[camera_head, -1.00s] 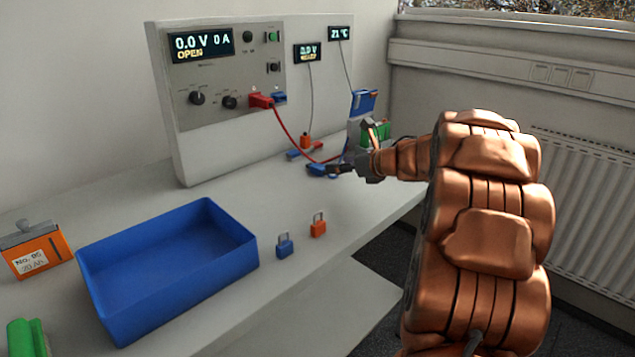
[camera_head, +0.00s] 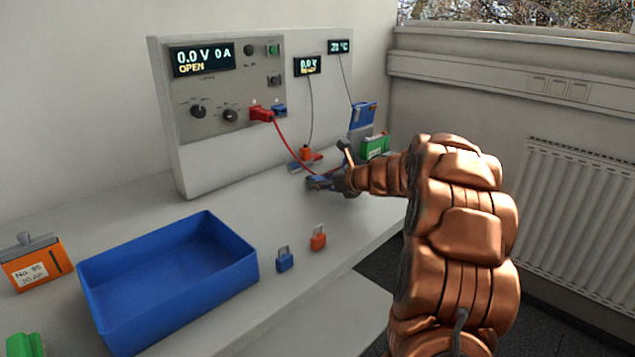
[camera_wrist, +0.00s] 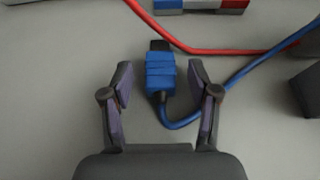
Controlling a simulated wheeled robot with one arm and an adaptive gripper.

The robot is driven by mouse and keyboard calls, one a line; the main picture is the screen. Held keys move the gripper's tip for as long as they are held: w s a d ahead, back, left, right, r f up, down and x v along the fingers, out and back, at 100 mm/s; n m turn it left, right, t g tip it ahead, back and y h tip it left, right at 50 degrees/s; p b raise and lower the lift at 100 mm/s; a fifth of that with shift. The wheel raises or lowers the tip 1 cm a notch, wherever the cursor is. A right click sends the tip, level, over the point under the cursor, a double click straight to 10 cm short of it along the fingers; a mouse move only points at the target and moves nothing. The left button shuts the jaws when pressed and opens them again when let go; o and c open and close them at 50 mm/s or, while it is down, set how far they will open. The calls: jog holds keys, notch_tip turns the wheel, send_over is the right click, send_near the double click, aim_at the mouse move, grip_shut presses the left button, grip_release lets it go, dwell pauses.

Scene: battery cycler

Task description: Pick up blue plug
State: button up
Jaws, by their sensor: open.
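The blue plug (camera_wrist: 160,72) lies on the grey bench in the wrist view, with a dark tip pointing away and a blue cable curving off to the right. My gripper (camera_wrist: 160,84) is open, with one finger on each side of the plug and a visible gap on both sides. No contact shows. In the head view my gripper (camera_head: 333,167) is low over the bench at the end of my copper arm. The plug (camera_head: 318,181) is partly hidden there beside the fingers.
A red cable (camera_wrist: 215,51) runs just beyond the plug, near a blue, white and red block (camera_wrist: 200,4). The cycler panel (camera_head: 230,90) stands behind.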

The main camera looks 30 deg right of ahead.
grip_shut()
dwell(0.5)
jog(key=shift+r, duration=0.1)
jog(key=shift+d+r, duration=0.1)
jog(key=shift+r, duration=1.6)
jog(key=s+a, duration=0.3)
jog(key=s, duration=0.1)
jog(key=s+a+r+b, duration=0.1)
jog(key=s+a, duration=0.2)
jog(key=s, duration=0.1)
jog(key=s+a+b, duration=0.1)
jog(key=s+a, duration=0.3)
jog(key=shift+s+a+r, duration=0.1)
jog(key=shift+s+r, duration=0.1)
jog(key=shift+s, duration=0.05)
